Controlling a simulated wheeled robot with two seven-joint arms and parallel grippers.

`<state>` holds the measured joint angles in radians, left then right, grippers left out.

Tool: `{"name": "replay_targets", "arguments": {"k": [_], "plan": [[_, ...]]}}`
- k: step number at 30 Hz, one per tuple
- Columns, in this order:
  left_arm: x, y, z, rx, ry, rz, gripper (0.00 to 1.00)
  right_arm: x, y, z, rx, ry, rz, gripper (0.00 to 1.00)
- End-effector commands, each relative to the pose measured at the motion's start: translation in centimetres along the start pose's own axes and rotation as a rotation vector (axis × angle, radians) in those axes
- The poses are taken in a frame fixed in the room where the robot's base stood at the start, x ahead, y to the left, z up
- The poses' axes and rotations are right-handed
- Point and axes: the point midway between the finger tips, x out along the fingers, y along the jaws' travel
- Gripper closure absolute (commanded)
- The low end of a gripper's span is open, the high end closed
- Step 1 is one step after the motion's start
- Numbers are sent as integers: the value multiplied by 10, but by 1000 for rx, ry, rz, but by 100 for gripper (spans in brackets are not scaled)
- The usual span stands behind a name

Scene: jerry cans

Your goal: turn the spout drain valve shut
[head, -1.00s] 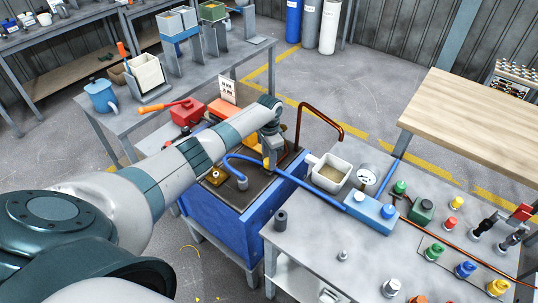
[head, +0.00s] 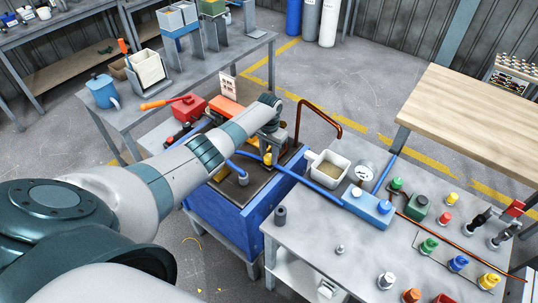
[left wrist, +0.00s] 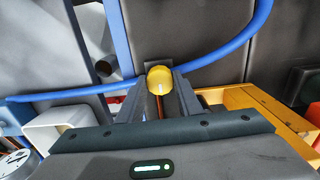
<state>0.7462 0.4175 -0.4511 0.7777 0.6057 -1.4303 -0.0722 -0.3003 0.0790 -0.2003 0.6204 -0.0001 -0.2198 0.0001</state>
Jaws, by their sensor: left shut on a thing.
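My left gripper (head: 270,145) is over the blue tank (head: 235,218), at the end of the arm from the left. In the left wrist view, its two fingers (left wrist: 160,95) are shut on a rounded yellow knob (left wrist: 159,76), which looks like the spout drain valve's handle. A little yellow (head: 268,157) shows under the gripper in the head view. The valve body and spout are mostly hidden, so I cannot tell how far the valve is turned. My right gripper is not in view.
A blue hose (head: 318,187) runs past the gripper to a blue block (head: 368,207). A copper pipe (head: 320,114) arches behind. A white container (head: 328,168) and a gauge (head: 365,171) stand on the right. A red can (head: 185,109) is behind the arm.

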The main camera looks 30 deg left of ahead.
Motion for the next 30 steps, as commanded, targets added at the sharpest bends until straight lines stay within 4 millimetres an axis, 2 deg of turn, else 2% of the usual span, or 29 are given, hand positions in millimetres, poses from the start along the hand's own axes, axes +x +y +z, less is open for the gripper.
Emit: {"name": "replay_targets", "arguments": {"k": [4,5,7,20,26,30], "plan": [[-2,-1,-1,-2,4,-1,90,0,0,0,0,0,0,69],[-2,-1,-1,-2,4,-1,66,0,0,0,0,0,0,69],[-2,-1,-1,-2,4,-1,49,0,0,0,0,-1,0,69],[-3,0,-1,0,1,0,49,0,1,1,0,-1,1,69],[-16,0,-1,0,3,1,49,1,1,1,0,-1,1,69],[-33,-1,-1,1,4,-1,49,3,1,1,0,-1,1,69]]}}
